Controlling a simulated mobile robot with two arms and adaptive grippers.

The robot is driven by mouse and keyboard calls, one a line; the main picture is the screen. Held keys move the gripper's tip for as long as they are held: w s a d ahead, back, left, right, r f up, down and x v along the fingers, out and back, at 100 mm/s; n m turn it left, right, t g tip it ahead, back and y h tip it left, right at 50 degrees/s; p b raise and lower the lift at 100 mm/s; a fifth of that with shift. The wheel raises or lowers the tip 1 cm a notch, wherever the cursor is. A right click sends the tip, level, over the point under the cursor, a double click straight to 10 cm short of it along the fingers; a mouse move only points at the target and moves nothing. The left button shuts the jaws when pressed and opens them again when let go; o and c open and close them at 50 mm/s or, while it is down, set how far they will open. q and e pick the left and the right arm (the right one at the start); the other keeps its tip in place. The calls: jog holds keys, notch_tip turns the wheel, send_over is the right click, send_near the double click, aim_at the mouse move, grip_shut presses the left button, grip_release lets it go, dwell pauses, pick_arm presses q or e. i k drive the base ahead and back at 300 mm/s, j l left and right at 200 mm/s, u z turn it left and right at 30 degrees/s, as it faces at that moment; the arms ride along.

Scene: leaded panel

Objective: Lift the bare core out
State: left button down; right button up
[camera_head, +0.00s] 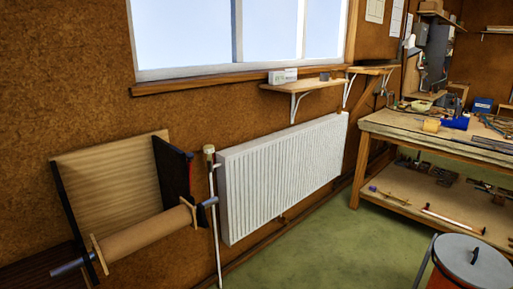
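A brown roll-shaped core (147,233) lies across the front of a wooden holder (108,180) at the left, by the wall. Its surface looks plain, with no sheet seen on it. A grey rod (68,268) sticks out at its left end, and a grey rod end also shows at its right. Thin pale wooden end pieces (99,254) stand at both ends of the core. The holder has a slanted wooden back and dark sides. Neither of my grippers is in view.
A white radiator (280,170) with a pipe and valve (210,150) stands just right of the holder. A cluttered workbench (410,128) is at the right. A lidded bin (472,262) is at lower right. Green floor (320,245) between is clear.

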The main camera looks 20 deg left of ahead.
aim_at(107, 249)
jog(key=u, duration=1.55)
jog(key=i+l+u, duration=0.1)
jog(key=u, duration=0.3)
jog(key=l+u, duration=0.25)
jog(key=u, duration=0.15)
